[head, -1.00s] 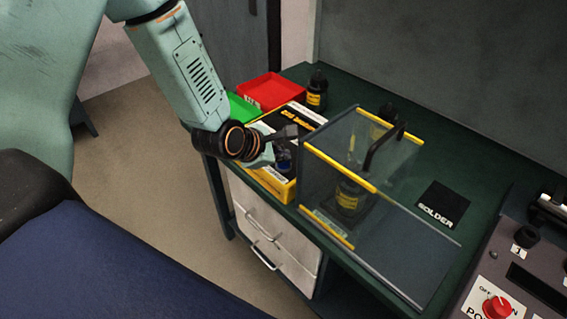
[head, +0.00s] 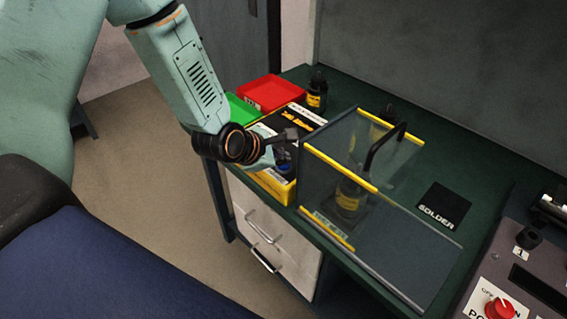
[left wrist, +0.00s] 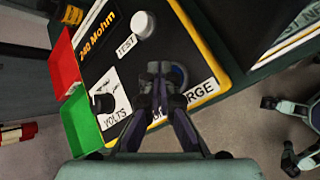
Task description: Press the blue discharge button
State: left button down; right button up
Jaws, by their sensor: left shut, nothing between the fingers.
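The tester box has yellow sides (head: 272,184) and a black top, and it sits at the near edge of the green bench. The blue button (head: 284,168) is on its top, just below my left gripper (head: 288,136) in the head view. In the left wrist view the button (left wrist: 179,75) shows behind the fingertips, partly covered by them. My left gripper (left wrist: 159,70) is shut and empty, pointing at the black panel. I cannot tell whether the fingertips touch the button.
A clear shield with yellow edges (head: 340,166) stands right beside the tester box. A red bin (head: 270,92) and a green bin (head: 240,109) are behind and left of it. A dark bottle (head: 317,92) stands at the back. The white TEST knob (left wrist: 143,24) is near the fingers.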

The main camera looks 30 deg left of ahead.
pick_arm(q)
jog(key=shift+f+b, duration=0.3)
jog(key=shift+f, duration=0.05)
jog(key=shift+r, duration=0.1)
dwell(0.5)
jog(key=shift+r+p, duration=0.8)
jog(key=shift+r, duration=0.2)
jog(key=shift+r+p, duration=1.95)
jog(key=shift+r, duration=0.6)
jog(key=shift+f, duration=0.1)
